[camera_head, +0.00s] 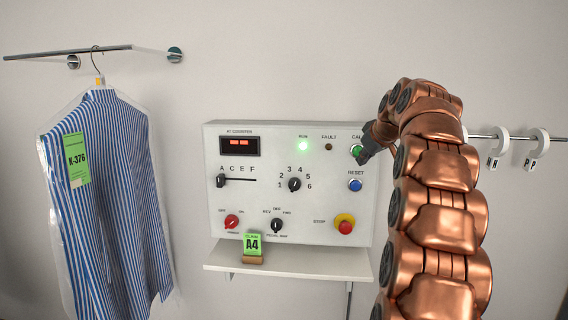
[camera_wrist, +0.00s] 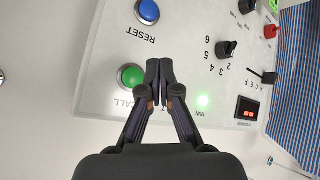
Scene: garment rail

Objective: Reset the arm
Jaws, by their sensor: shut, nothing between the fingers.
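My copper-coloured arm rises at the right of the head view and bends over toward the control panel. My gripper (camera_head: 366,156) is at the panel's upper right, by the green CALL button (camera_head: 356,150), and partly covers it in that view. In the wrist view my gripper (camera_wrist: 159,64) has its fingertips together with nothing between them. There the green CALL button (camera_wrist: 130,76) shows clear, just left of the fingers. Whether the fingers touch the panel cannot be told. The blue RESET button (camera_head: 355,185) sits below CALL.
The white panel (camera_head: 320,205) has dials, a red display, a lit green RUN lamp (camera_head: 303,146) and a red stop button (camera_head: 345,226). A shelf (camera_head: 300,262) below bears a green A4 tag (camera_head: 252,243). A bagged striped shirt (camera_head: 115,190) hangs left. A rail (camera_head: 485,137) runs right.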

